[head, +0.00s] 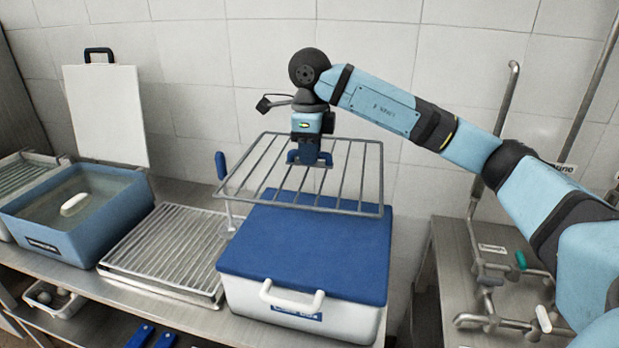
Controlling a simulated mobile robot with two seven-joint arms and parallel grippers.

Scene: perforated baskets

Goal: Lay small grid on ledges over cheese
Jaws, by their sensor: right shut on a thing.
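My right gripper (309,160) is shut on a small wire grid (350,177) and holds it above a box with a blue lid (310,245). The grid has a metal frame with several parallel bars and looks roughly level, apart from the lid. A blue basin (75,225) at the left holds liquid and a white piece (75,204) that may be the cheese. I cannot tell ledges in the basin clearly. My left gripper is not in view.
A slatted metal rack (170,245) lies between the basin and the lidded box. A white board (106,115) with a dark handle stands behind the basin. Metal pipes and taps (490,270) are at the right. A small bin (52,298) sits on the lower shelf.

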